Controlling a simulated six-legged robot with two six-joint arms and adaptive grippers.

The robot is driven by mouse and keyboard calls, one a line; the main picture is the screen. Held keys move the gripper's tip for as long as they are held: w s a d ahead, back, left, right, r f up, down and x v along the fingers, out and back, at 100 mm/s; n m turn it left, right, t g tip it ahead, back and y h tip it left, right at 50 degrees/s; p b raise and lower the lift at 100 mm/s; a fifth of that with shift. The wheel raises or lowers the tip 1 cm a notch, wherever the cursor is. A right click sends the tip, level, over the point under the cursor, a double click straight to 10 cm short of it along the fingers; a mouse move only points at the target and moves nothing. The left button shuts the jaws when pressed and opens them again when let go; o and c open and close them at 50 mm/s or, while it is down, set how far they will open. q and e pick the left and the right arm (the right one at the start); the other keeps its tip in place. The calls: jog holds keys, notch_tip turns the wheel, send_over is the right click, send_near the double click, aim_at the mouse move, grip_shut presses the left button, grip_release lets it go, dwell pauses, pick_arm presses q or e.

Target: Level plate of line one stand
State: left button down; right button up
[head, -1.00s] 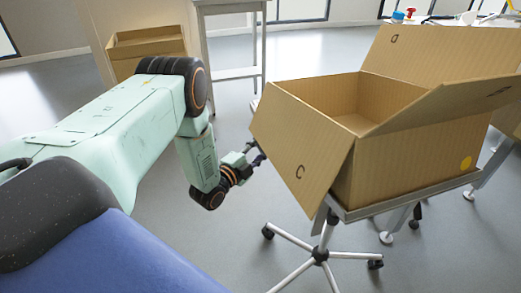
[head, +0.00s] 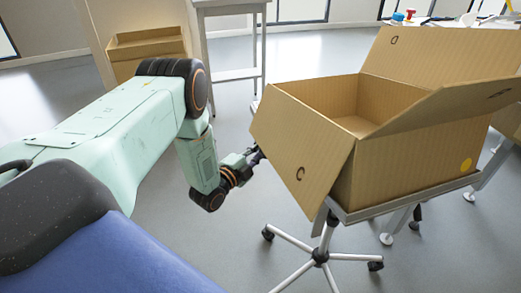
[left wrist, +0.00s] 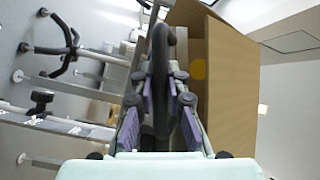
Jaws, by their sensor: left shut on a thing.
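The stand has a flat grey plate (head: 405,200) on a column with a star-shaped wheeled base (head: 320,254). In the head view, the plate's front edge runs upward to the right; I cannot tell how far the plate is truly tilted. An open cardboard box (head: 405,165) stands on it. My left gripper (head: 255,156) is at the stand's left side, beside the box's hanging flap. In the left wrist view, its purple-padded fingers (left wrist: 160,95) are shut on a dark curved handle (left wrist: 161,50). The handle's joint with the stand is hidden. My right gripper is out of view.
The box's flap (head: 300,150) hangs close to my left gripper. Another box (head: 146,52) and a table (head: 232,73) stand behind. A worktop with small items (head: 445,20) is at the back right. The floor below my left gripper is clear.

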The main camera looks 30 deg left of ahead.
pick_arm(q)
jog(key=r+m+p, duration=0.1)
jog(key=r+t, duration=0.1)
jog(key=r, duration=0.1)
jog(key=r+m+p, duration=0.1)
jog(key=shift+w+a+r+m+t+p, duration=0.15)
jog(key=shift+a+r+m+t+p, duration=0.05)
jog(key=shift+a+m+t+p, duration=0.1)
jog(key=shift+w, duration=0.1)
jog(key=c, duration=1.4)
grip_release()
jog(key=shift+o, duration=0.3)
jog(key=shift+f, duration=0.1)
